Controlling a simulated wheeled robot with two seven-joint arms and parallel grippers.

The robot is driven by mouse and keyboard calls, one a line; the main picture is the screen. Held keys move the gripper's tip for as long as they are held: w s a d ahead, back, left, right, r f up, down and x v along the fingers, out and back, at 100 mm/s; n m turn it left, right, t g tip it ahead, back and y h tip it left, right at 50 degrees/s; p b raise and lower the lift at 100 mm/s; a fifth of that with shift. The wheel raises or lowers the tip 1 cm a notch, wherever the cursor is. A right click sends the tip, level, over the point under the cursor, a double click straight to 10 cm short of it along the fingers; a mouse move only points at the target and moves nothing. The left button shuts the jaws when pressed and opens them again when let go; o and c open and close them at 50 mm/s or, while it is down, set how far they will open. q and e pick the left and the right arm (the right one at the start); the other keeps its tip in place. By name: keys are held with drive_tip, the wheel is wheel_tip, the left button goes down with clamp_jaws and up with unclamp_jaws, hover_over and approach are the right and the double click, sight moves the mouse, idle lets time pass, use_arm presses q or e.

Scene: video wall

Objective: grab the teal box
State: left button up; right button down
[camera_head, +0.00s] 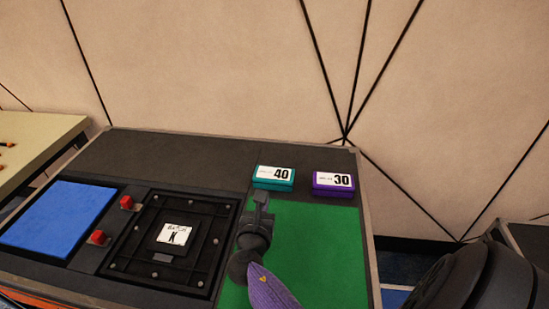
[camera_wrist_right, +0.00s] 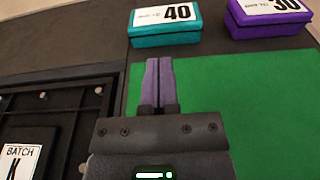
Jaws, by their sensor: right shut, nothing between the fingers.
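The teal box (camera_head: 274,178) lies at the back of the table, just beyond the green mat, with a white label reading 40 on top. It also shows in the right wrist view (camera_wrist_right: 166,41), ahead of the fingertips and apart from them. My right gripper (camera_head: 263,192) is over the green mat, in front of the teal box. In the right wrist view its two purple fingers (camera_wrist_right: 158,62) are together with nothing between them. My left gripper is not in view.
A purple box (camera_head: 333,183) labelled 30 sits right of the teal box. The green mat (camera_head: 330,245) is otherwise clear. A black framed panel (camera_head: 130,255) marked K, red blocks (camera_head: 127,202) and a blue pad (camera_head: 60,218) lie to the left. A wall (camera_head: 220,70) stands behind.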

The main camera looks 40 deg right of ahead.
sight(271, 177)
drive_tip(key=shift+w+d, duration=0.25)
drive_tip(key=shift+d, duration=0.05)
drive_tip(key=b+x, duration=0.1)
drive_tip(key=x, duration=0.2)
drive_tip(key=r+b+x, duration=0.1)
drive_tip(key=b+x, duration=0.1)
drive_tip(key=x, duration=0.2)
drive_tip(key=b+x, duration=0.1)
drive_tip(key=x, duration=0.2)
drive_tip(key=shift+w+d+r, duration=0.15)
drive_tip(key=shift+w+d, duration=0.15)
drive_tip(key=shift+d, duration=0.1)
drive_tip(key=shift+f+b, duration=0.5)
drive_tip(key=shift+b, duration=0.25)
drive_tip(key=shift+f, duration=0.1)
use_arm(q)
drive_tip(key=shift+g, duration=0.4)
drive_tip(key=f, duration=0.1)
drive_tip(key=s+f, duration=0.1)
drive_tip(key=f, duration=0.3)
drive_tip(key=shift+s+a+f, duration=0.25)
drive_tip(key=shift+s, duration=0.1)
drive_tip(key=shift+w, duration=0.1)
use_arm(e)
drive_tip(key=shift+f, duration=0.15)
